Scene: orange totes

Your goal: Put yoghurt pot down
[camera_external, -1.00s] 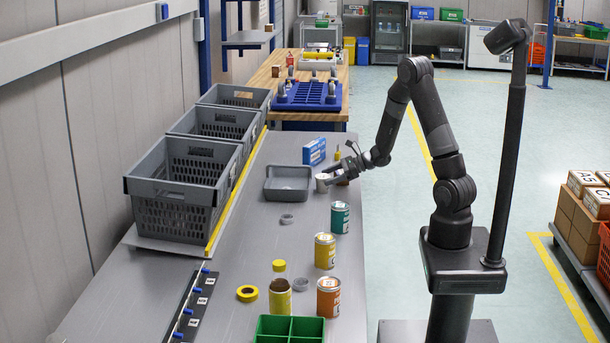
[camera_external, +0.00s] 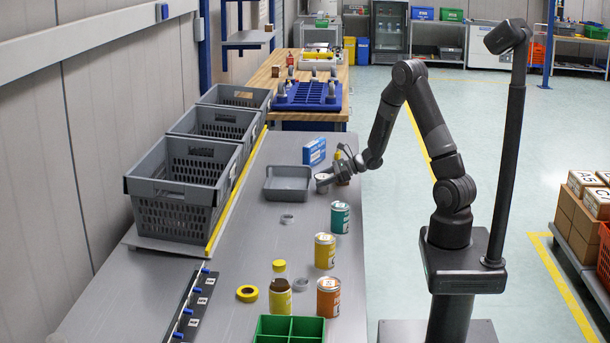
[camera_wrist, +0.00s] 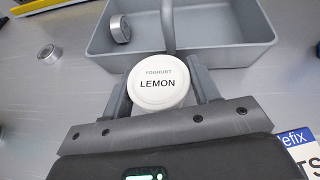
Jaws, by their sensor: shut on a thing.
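The yoghurt pot (camera_external: 322,184) has a white lid that reads YOGHURT LEMON in the wrist view (camera_wrist: 158,84). My gripper (camera_external: 324,180) is shut on the pot, with one finger on each side of it in the wrist view (camera_wrist: 160,92). The pot is upright, just right of the grey tray (camera_external: 288,197) over the grey bench (camera_external: 260,240). Its base is hard to see, so I cannot tell whether it touches the bench.
A blue box (camera_external: 314,151) stands behind my gripper. A teal can (camera_external: 340,217) and a yellow can (camera_external: 325,251) stand nearer the camera. Grey crates (camera_external: 180,190) line the left side. The wrist view shows a small metal cylinder (camera_wrist: 120,29) at the tray's left.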

